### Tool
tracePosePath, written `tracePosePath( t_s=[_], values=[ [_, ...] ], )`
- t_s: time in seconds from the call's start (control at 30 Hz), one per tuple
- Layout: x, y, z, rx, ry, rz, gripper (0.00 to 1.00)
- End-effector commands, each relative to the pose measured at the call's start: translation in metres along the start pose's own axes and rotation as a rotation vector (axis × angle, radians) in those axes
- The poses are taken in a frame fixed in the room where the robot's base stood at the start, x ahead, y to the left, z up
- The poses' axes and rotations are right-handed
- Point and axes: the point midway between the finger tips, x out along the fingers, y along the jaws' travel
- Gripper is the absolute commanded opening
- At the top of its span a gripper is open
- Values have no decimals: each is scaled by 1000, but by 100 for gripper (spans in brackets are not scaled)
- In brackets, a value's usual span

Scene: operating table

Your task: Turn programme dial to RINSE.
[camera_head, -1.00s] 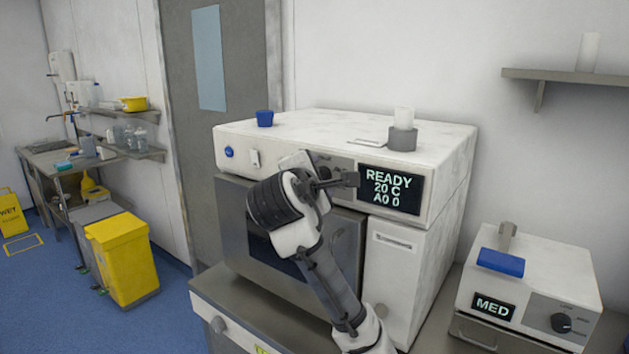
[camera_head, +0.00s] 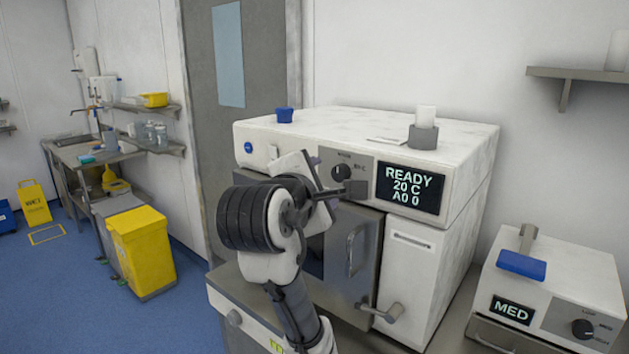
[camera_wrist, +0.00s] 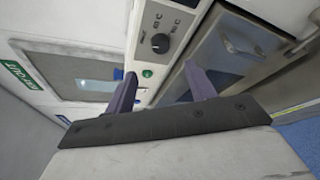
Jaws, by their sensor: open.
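The programme dial (camera_head: 341,172) is a dark round knob on a grey panel of the white machine (camera_head: 462,180), left of its display (camera_head: 411,187), which reads READY, 20 C, A0 0. The dial also shows in the wrist view (camera_wrist: 160,43), upper middle. Its printed marks are too small to read surely, and I cannot tell where it points. My gripper (camera_head: 345,188) is in front of the panel, just below the dial in the picture. In the wrist view its two fingers (camera_wrist: 162,86) are spread and empty, with the dial beyond their tips.
A door handle (camera_head: 352,250) and a protruding lever (camera_head: 382,311) are below the panel. A blue cup (camera_head: 284,114) and a grey holder with a white cylinder (camera_head: 423,137) stand on top. A smaller unit (camera_head: 560,275) reading MED is at right.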

Motion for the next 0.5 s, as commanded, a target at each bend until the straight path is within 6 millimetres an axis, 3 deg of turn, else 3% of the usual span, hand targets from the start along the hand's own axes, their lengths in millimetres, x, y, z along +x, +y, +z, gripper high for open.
tracePosePath(
  t_s=[0.2, 0.5],
  values=[
    [-17, 2, -1, 1, 2, 8, 55],
    [-27, 0, 0, -1, 1, -1, 55]
  ],
)
